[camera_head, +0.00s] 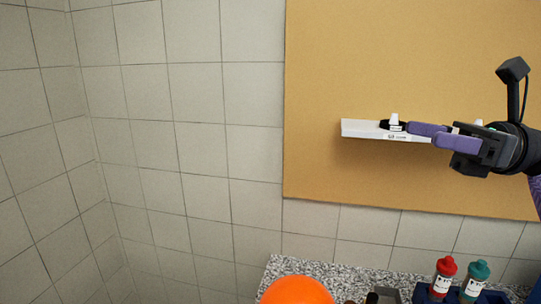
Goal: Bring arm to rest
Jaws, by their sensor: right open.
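My right gripper (422,134) comes in from the right with its two purple fingers pointing left. It is open, with a gap between the fingers, and I see nothing held in it. It is in front of or beside a small white shelf (357,128) on the tan board; I cannot tell whether they touch. A small white-capped item with a dark base (394,121) stands on the shelf, just left of the fingertips. My left gripper is not in view.
The tan board (330,60) hangs on the tiled wall. Below are a speckled counter (345,274), an orange round object (297,291), a red-capped bottle (443,276) and a teal-capped bottle (475,280) in a blue holder. The left side shows only bare tiled wall.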

